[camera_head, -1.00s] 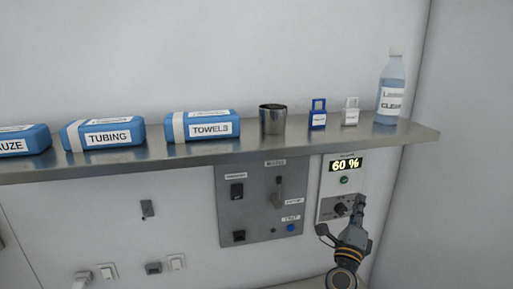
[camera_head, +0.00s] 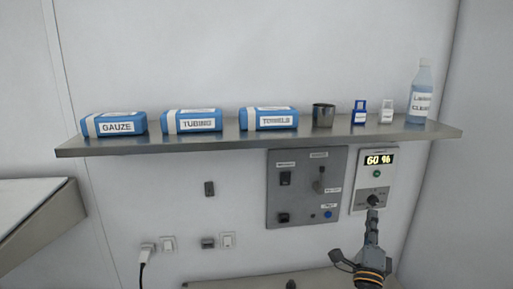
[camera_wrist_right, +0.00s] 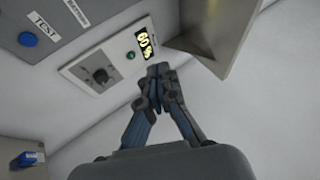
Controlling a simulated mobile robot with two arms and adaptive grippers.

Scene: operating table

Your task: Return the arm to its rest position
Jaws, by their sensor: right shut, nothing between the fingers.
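My right gripper (camera_head: 372,218) shows at the lower right of the head view, in front of the wall just below the display unit (camera_head: 368,192). It is shut and empty. In the right wrist view the fingertips (camera_wrist_right: 158,70) are together, close to the lit "60 %" display (camera_wrist_right: 144,45). The display unit's dark knob (camera_head: 374,200) is just above the fingertips in the head view; in the wrist view it lies left of them and apart. My left gripper is in neither view.
A metal shelf (camera_head: 200,143) runs above, bearing blue packs, a metal cup (camera_head: 323,115), two small padlock-shaped items and a bottle (camera_head: 420,92). A grey switch panel (camera_head: 306,190) hangs left of the display unit. A table edge (camera_head: 45,225) is at far left.

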